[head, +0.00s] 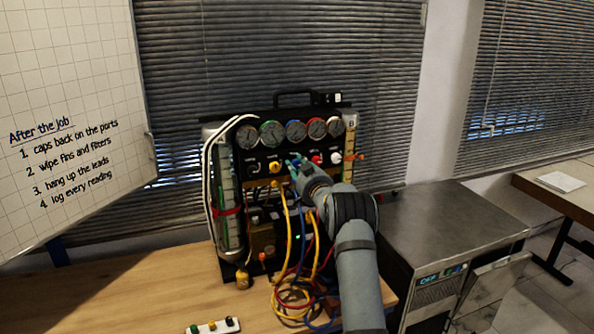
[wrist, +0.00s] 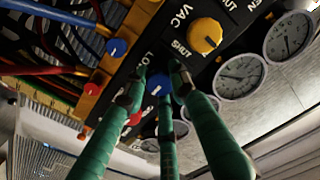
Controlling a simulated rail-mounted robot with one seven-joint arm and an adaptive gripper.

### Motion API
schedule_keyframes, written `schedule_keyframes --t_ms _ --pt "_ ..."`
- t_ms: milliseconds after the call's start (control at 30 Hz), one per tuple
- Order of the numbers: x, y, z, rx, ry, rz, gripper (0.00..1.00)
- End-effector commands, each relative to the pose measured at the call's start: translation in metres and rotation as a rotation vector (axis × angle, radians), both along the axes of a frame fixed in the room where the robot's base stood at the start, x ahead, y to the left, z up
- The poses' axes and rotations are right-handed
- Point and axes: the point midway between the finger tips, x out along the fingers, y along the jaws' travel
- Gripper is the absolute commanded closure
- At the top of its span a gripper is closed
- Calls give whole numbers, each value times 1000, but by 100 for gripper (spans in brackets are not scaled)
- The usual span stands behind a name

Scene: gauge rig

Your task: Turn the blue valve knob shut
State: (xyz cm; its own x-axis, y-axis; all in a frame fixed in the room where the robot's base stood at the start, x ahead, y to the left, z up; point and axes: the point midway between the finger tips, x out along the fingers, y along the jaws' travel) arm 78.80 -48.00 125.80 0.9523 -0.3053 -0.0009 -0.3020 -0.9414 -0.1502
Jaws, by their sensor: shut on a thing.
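The blue valve knob (wrist: 159,83) sits on the black panel in the wrist view, beside the lettering "LO". It carries a pale mark. My gripper (head: 293,164) is at the panel, and its green fingers stand around the blue knob, closed on it. In the head view the knob is largely hidden behind the fingers. The yellow knob (wrist: 206,36), marked VAC and SHUT, is beside it and also shows in the head view (head: 275,166). A red knob (head: 316,159) and a white knob (head: 336,157) are to the right.
Several gauges (head: 272,134) line the panel top. A second, smaller blue knob (wrist: 116,48) sits on the orange block. Yellow, red and blue hoses (head: 290,290) hang below onto the wooden bench (head: 130,290). A metal-topped unit (head: 450,225) stands right of my arm.

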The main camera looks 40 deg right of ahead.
Motion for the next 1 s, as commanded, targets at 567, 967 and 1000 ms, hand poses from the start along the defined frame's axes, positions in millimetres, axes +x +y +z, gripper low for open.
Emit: schedule_keyframes --t_ms 567,967,1000 --pt "0 0 0 20 -6 -1 61" --pt "-1 0 0 20 -7 0 55" --pt "-2 0 0 20 -7 0 55"
